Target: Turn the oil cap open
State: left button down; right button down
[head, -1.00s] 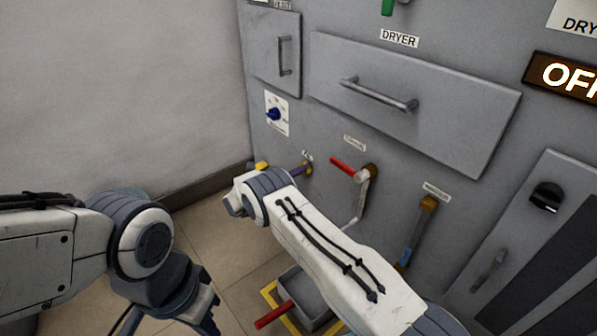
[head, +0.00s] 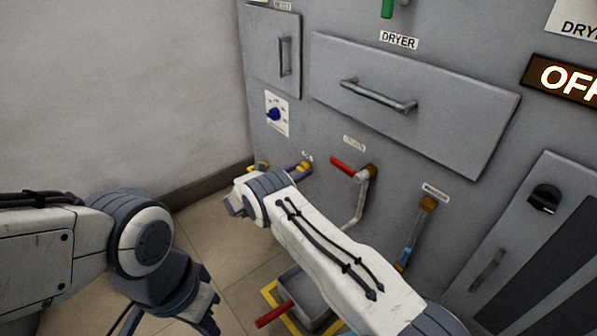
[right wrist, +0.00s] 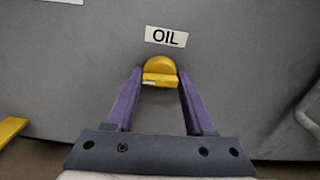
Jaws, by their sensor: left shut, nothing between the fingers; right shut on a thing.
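The oil cap (right wrist: 160,67) is a round yellow knob with a bar-like grip, on the grey panel just below the OIL label (right wrist: 166,37). The two purple fingers of my right gripper (right wrist: 160,78) are shut on it, one at each side. The cap's bar looks about level in the right wrist view. In the head view my right gripper (head: 304,168) reaches the panel at the cap, mostly hidden behind my right arm. My left gripper (head: 206,312) is shut and empty, low at the left above the floor, away from the panel.
A red-handled lever (head: 348,167) with a bent pipe is right of the cap. A grey bin (head: 297,286) stands on the floor below. A blue dial (head: 274,114) and the dryer drawer handle (head: 378,94) are higher up. The left floor is clear.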

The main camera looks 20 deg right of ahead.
jog(key=shift+m, duration=0.5)
jog(key=shift+c, duration=1.4)
grip_release()
jog(key=shift+a, duration=0.1)
jog(key=shift+s+a+p, duration=0.1)
jog(key=shift+a+p, duration=0.2)
jog(key=shift+a, duration=0.05)
jog(key=p+v, duration=0.3)
jog(key=v, duration=0.6)
jog(key=shift+s+a, duration=0.15)
jog(key=shift+a, duration=0.1)
